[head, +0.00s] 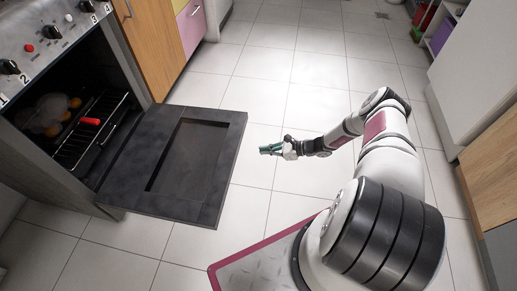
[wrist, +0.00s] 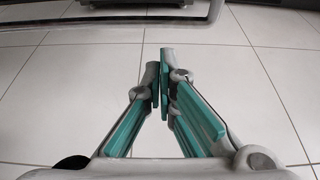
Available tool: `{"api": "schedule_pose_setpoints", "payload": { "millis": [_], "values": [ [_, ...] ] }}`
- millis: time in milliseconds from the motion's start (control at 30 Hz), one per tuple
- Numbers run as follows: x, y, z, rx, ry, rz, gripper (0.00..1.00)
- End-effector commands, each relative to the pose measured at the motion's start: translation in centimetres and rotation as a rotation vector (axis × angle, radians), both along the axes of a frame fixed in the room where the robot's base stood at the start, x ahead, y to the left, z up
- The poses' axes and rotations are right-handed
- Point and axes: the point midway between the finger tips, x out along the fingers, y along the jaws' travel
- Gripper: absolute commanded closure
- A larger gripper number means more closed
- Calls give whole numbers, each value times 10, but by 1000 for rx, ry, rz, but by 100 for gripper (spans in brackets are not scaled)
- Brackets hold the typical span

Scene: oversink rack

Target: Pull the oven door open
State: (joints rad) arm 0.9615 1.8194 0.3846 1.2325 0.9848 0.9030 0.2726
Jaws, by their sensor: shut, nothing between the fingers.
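The oven door (head: 222,150) is dark grey with a recessed window panel. In the head view it is swung down and lies about level in front of the oven (head: 25,140), whose dark inside shows. My gripper (head: 264,150) is just to the right of the door's outer edge, apart from it in the picture. Its teal fingers are shut and hold nothing; they also show in the wrist view (wrist: 161,85). A grey bar and edge (wrist: 125,22), likely the door's handle side, cross the top of the wrist view beyond the fingertips.
Inside the oven are a rack (head: 92,128), a red item (head: 90,121) and round orange items (head: 53,130). Wooden cabinets (head: 158,40) stand beyond the oven. A white cabinet (head: 475,85) stands at right. The tiled floor (head: 285,85) between is clear.

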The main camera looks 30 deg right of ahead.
Motion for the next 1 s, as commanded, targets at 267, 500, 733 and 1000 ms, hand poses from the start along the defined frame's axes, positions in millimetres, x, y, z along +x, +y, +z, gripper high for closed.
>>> {"api": "schedule_pose_setpoints", "payload": {
  "millis": [267,500,733,1000],
  "values": [
    [24,35,-19,6,1,2,100],
    [50,71,-37,5,2,1,100],
    [52,72,-7,6,1,-2,100],
    [52,73,5,6,3,-1,100]
  ]
}}
